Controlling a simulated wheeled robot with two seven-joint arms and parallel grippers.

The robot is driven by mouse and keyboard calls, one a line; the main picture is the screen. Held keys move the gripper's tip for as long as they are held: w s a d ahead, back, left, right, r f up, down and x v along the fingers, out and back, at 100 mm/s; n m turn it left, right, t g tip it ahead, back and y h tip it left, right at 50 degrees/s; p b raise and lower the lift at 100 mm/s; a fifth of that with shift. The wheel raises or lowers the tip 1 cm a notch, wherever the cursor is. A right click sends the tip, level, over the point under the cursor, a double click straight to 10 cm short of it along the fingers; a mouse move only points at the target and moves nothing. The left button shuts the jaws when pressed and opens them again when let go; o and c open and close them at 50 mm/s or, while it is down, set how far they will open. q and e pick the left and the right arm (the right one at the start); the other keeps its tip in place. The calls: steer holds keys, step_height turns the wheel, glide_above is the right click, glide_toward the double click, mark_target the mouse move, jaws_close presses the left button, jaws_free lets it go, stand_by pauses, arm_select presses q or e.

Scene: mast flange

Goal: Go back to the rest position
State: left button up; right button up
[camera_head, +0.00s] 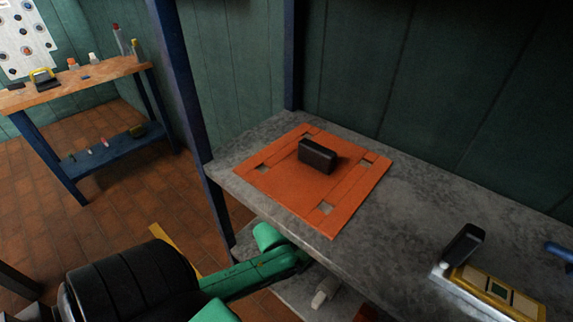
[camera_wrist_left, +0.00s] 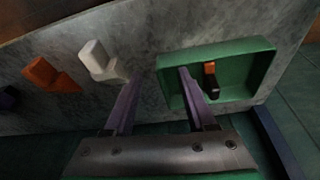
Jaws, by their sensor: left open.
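My left gripper (camera_wrist_left: 157,79) shows in the left wrist view with its two purple fingers apart and nothing between the tips. One finger points toward a white angled block (camera_wrist_left: 98,60); the other overlaps the left edge of a green tray (camera_wrist_left: 262,60). I cannot tell whether either touches. In the head view my green and black left arm reaches from the lower left toward the underside of the grey worktop (camera_head: 395,205), and the left gripper is hidden there. My right arm and gripper are not in view.
A small black and orange item (camera_wrist_left: 210,80) lies in the tray, and an orange block (camera_wrist_left: 50,74) lies left of the white one. On the worktop are an orange mat (camera_head: 292,198) bearing a black block (camera_head: 318,156), and a yellow-framed device (camera_head: 490,288). A blue post (camera_head: 190,100) stands at the worktop's corner.

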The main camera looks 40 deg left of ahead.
arm_select(q)
steer(key=s+d+r+g, duration=0.1)
steer(key=s+d+r, duration=0.1)
steer(key=s+d, duration=0.3)
steer(key=s, duration=0.3)
steer(key=shift+d+r+m+g, duration=0.25)
steer(key=shift+r+m+g, duration=0.05)
steer(key=shift+r+m, duration=0.1)
steer(key=shift+p, duration=0.6)
